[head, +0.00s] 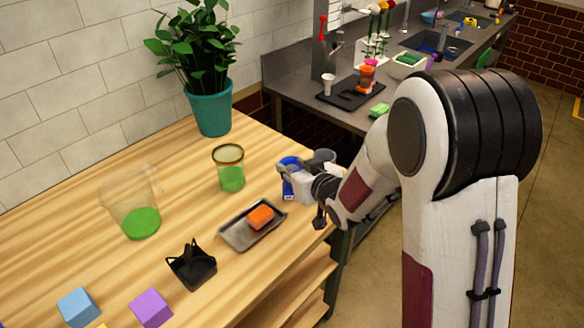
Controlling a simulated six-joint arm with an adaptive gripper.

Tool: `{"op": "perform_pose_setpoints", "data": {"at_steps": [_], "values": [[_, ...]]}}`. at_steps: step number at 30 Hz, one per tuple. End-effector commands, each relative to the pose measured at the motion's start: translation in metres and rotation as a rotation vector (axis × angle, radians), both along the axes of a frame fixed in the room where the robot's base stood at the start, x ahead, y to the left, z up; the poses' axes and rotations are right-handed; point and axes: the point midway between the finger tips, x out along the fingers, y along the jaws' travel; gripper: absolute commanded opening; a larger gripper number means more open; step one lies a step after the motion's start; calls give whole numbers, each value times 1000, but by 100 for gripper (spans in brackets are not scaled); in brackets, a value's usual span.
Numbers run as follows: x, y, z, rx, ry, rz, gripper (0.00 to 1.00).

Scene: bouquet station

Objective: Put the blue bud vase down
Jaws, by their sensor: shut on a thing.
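The blue bud vase (289,162) is at the right edge of the wooden table, partly covered by my gripper (290,180). My gripper is shut on the vase, reaching in from the right. Blue shows above and below the gripper. I cannot tell whether the vase's base touches the table top or is a little above it.
A metal tray (238,237) with an orange block (261,216) lies in front of the vase. A glass with green contents (231,178) stands to its left. A grey cup (325,156) is close behind my gripper. A black holder (191,268), a clear beaker (130,196) and a potted plant (213,108) stand farther left.

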Motion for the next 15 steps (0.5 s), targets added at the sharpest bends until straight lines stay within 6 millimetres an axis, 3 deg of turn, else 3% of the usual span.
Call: {"op": "perform_pose_setpoints", "data": {"at_steps": [15], "values": [[0,0,-6,1,-3,0,0]]}}
